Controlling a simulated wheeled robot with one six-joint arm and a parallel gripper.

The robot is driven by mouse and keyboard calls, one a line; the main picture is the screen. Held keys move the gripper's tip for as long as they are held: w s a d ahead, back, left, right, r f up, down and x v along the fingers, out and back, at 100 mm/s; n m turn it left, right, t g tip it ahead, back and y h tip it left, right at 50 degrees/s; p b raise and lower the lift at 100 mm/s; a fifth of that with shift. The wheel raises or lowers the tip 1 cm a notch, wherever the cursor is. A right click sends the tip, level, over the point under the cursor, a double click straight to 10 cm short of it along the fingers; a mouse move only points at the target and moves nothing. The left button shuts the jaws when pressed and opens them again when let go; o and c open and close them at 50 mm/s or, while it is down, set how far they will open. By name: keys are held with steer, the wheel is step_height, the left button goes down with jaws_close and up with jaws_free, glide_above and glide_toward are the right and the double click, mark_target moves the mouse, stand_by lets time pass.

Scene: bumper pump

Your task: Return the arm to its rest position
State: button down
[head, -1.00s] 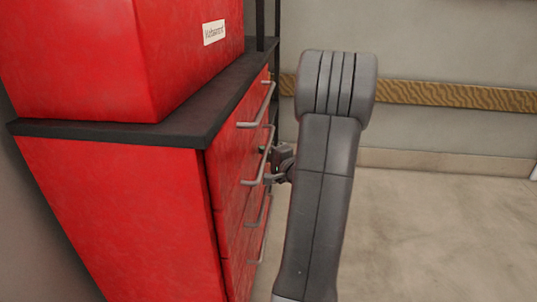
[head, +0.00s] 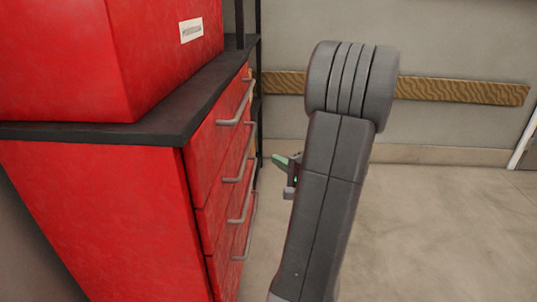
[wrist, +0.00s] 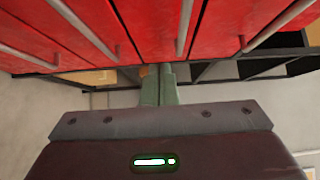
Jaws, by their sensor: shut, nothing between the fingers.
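My gripper (head: 279,161) shows in the head view just left of my dark grey arm, in the gap to the right of the red drawer cabinet (head: 105,215). Its fingers point left toward the cabinet and are apart from the drawer handles. In the wrist view the two greenish fingers (wrist: 159,88) are together with nothing between them. My arm hides most of the gripper's body in the head view. The red drawer fronts and long grey handles (wrist: 182,28) fill the top of the wrist view.
A red box (head: 110,60) with a white label stands on the cabinet's black top (head: 155,130). A dark shelf (wrist: 265,55) stands behind the cabinet. A wooden rail (head: 455,91) runs along the wall. The floor (head: 450,235) to the right is clear.

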steer(key=shift+s+d, duration=0.35)
glide_toward(240, 145)
steer(key=x, duration=0.3)
steer(key=w+d+x, duration=0.1)
steer(key=x, duration=0.1)
steer(key=shift+w+a+b, duration=0.2)
steer(key=shift+a+b, duration=0.1)
steer(key=shift+a, duration=0.55)
steer(key=shift+f, duration=0.1)
